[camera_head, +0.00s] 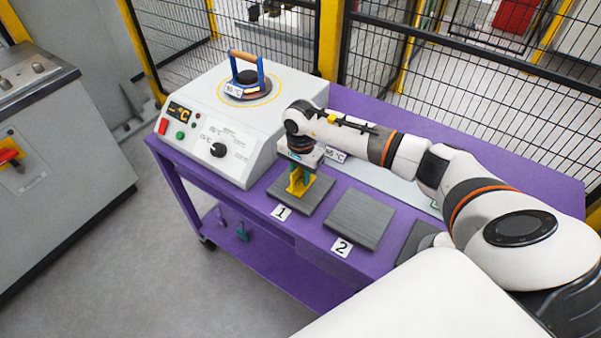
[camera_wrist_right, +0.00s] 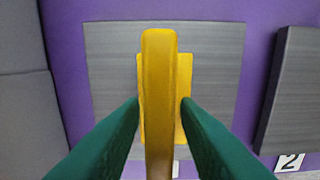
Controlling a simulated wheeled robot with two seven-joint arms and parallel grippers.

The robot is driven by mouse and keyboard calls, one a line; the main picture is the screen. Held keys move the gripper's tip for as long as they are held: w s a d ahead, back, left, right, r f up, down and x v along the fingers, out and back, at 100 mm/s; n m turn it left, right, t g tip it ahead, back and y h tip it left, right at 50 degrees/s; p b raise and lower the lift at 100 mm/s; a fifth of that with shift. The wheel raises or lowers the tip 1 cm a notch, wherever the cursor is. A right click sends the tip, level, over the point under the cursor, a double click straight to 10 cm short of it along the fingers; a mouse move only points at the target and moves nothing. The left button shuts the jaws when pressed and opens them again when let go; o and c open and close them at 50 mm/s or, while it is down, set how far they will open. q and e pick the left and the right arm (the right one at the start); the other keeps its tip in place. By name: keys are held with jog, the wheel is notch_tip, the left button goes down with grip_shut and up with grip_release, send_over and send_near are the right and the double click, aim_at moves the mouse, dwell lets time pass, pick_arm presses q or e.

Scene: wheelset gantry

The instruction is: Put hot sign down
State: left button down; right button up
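The yellow hot sign (camera_head: 299,182) stands upright on the grey pad by label 1. It also shows from above in the right wrist view (camera_wrist_right: 160,90), as a yellow upright bar over a wider yellow base plate. My right gripper (camera_head: 303,180) reaches down over it. In the right wrist view its two green fingers (camera_wrist_right: 160,106) lie on either side of the bar, with a narrow gap on each side, so it looks open around the sign. The sign's base appears to rest on the pad (camera_wrist_right: 110,60). My left gripper is not in view.
A white heater (camera_head: 220,130) with knob and display stands left on the purple table (camera_head: 450,140). On it sits a blue-framed piece (camera_head: 247,82) with a wooden handle. Pad 2 (camera_head: 359,218) is bare, with another dark pad to its right. A mesh fence (camera_head: 480,80) stands behind.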

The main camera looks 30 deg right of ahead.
jog(key=shift+r, duration=0.1)
notch_tip(320, 180, up, 12)
jog(key=shift+r+b, duration=0.1)
jog(key=shift+b, duration=1.15)
